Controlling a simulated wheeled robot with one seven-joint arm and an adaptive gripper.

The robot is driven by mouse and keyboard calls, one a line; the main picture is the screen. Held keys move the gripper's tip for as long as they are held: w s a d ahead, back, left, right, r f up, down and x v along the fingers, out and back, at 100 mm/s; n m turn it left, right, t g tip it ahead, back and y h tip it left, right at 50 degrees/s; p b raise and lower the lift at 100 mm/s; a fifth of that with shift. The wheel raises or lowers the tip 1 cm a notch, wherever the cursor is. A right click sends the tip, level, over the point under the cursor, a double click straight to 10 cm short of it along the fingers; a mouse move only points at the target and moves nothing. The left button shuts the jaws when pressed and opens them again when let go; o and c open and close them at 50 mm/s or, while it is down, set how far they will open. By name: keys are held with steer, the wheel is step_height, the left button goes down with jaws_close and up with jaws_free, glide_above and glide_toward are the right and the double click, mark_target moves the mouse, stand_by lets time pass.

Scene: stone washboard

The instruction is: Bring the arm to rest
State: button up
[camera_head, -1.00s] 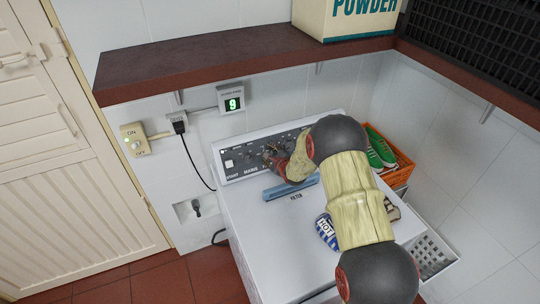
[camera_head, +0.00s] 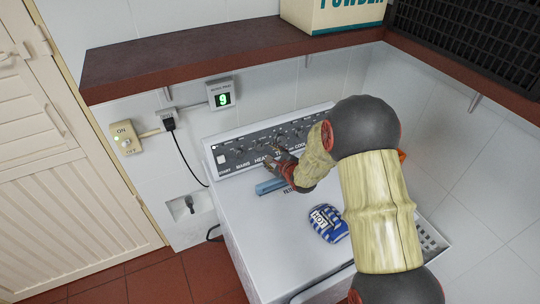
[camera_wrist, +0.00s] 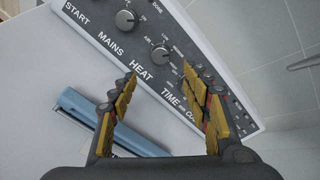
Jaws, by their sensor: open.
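My gripper (camera_wrist: 160,105) is open and empty. In the wrist view its two yellow-padded fingers are spread in front of the control panel (camera_wrist: 125,45) with its knobs and the words START, MAINS, HEAT and TIME. In the head view my gripper (camera_head: 282,163) is over the white machine (camera_head: 285,225), near the lower edge of its panel. My arm crosses the right side of the machine and hides part of its top and the panel's right end. Whether the fingertips touch the panel cannot be told.
A blue filter handle (camera_head: 271,186) lies below the panel, close to my gripper. A blue-and-white mitt marked HOT (camera_head: 328,223) lies on the machine top. A dark red shelf (camera_head: 200,60) overhangs the back with a powder box (camera_head: 330,14).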

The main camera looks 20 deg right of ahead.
stand_by(0.5)
